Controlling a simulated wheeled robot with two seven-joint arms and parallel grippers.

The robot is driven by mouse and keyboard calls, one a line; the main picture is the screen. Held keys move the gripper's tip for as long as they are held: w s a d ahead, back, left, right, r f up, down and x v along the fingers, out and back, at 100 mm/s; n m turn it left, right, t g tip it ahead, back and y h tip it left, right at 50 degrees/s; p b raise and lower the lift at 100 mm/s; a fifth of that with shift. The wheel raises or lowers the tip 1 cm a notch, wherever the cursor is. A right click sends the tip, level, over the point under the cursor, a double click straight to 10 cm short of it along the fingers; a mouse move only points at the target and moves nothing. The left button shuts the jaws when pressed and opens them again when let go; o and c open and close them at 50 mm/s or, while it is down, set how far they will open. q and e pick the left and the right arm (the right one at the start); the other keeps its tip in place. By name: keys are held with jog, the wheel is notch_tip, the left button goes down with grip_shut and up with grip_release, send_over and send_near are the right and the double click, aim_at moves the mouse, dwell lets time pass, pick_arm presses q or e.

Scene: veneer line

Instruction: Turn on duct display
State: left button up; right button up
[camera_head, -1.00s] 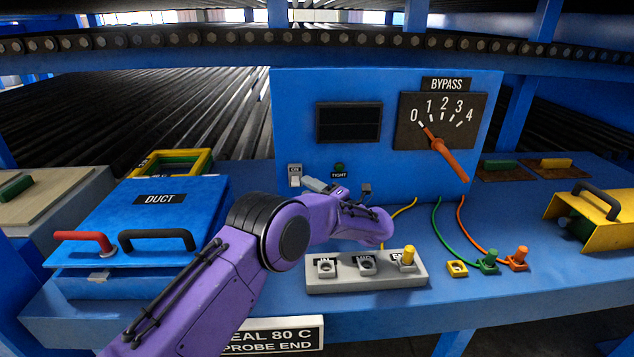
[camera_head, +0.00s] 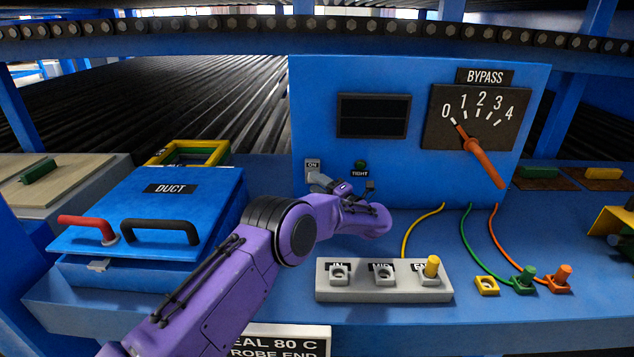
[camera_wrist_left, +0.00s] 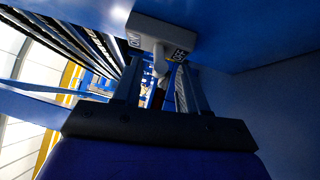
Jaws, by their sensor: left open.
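The duct display (camera_head: 373,116) on the upright blue panel is dark. Below its left edge is a pale toggle switch (camera_head: 312,165) labelled ON. My left gripper (camera_head: 321,181) is at this switch, with its fingertips over the switch's lower part. In the left wrist view, the switch plate (camera_wrist_left: 152,30) shows ON and OFF labels. Its light lever (camera_wrist_left: 160,62) lies between the two open fingers of my left gripper (camera_wrist_left: 160,78). I cannot tell whether a finger touches the lever. My right gripper is in neither view.
A small green TIGHT lamp (camera_head: 360,164) and a BYPASS dial (camera_head: 478,120) with an orange pointer are on the panel. A grey socket strip (camera_head: 384,293) sits in front, with a yellow plug in END. The blue DUCT box (camera_head: 160,210) stands left.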

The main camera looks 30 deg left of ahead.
pick_arm(q)
grip_shut()
jog(key=shift+a, duration=0.15)
jog(key=shift+r, duration=0.1)
notch_tip(320, 180, up, 3)
jog(key=m+g+h+p, duration=0.2)
jog(key=m+h+p, duration=0.2)
jog(key=m+h, duration=0.1)
jog(key=shift+p, duration=0.4)
dwell(0.4)
